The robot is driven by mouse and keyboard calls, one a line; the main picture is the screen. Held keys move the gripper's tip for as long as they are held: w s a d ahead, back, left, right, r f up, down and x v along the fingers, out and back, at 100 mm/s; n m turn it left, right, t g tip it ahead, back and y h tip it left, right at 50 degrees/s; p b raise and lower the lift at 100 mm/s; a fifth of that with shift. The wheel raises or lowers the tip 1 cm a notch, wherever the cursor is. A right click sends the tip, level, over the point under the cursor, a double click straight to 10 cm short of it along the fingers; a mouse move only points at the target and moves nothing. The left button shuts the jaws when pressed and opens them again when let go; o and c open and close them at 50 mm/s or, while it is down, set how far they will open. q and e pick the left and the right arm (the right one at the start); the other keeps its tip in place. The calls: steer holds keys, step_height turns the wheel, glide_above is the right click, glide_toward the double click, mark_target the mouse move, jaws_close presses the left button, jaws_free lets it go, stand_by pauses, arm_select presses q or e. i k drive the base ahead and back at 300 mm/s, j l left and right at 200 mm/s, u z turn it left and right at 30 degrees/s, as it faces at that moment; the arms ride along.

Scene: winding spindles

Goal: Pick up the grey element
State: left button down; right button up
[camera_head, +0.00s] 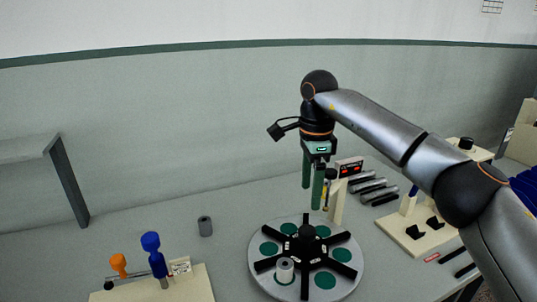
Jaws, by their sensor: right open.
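A small grey cylinder with a dark hole in its top (205,227) stands upright on the table, left of the round turntable (258,243). A lighter grey hollow cylinder (285,270) stands on the front of the turntable, on or by a green spot. I cannot tell from the picture which one is the grey element. My right gripper (312,193) is open and empty, with its two green fingers pointing down above the back of the turntable. It is apart from both cylinders, up and to the right of the one on the table. My left gripper is not in view.
A beige board with orange and blue handled tools (151,243) is at the front left. A post with a red display (350,168) stands behind the turntable, near several metal rods (372,188). A beige fixture (418,232) is at right. The table's back left is clear.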

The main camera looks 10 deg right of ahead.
mark_target(204, 223)
steer(key=k, duration=1)
